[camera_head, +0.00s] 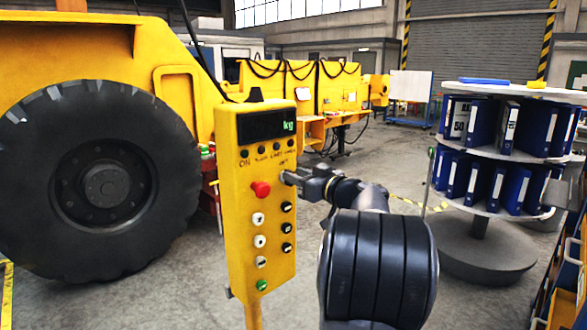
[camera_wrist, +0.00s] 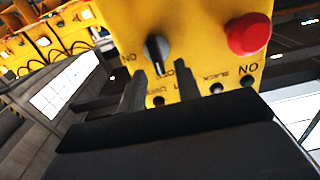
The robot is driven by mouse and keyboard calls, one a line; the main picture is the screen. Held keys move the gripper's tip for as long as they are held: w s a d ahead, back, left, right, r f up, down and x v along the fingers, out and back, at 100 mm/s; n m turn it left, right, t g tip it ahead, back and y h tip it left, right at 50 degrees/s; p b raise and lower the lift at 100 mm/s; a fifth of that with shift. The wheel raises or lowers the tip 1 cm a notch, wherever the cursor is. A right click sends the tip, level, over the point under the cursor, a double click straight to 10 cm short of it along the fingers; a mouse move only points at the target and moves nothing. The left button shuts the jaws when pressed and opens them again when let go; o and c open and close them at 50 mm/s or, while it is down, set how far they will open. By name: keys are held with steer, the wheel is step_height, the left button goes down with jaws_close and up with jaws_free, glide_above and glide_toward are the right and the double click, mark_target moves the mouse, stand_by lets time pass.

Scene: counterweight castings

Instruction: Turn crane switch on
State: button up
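The yellow control box (camera_head: 262,215) stands on a post in front of me, with a dark display at its top. The crane switch (camera_wrist: 156,48) is a black rotary knob with a pale line, beside printed lettering. In the head view my gripper covers it. My gripper (camera_head: 287,178) reaches the box's upper right face from the right. In the wrist view the fingers of my gripper (camera_wrist: 160,68) are apart, their tips on either side of the knob's near edge. I cannot tell whether they touch it. A red button (camera_wrist: 248,34) sits right of the knob.
Below the red button (camera_head: 260,189) are white, black and green buttons on the same face. A large black tyre (camera_head: 28,190) of a yellow machine stands left. A round shelf (camera_head: 487,208) with blue binders stands right. Bare floor lies behind the box.

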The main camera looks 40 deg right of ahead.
steer(key=shift+w, duration=0.9)
steer(key=shift+c, duration=0.2)
jaws_close()
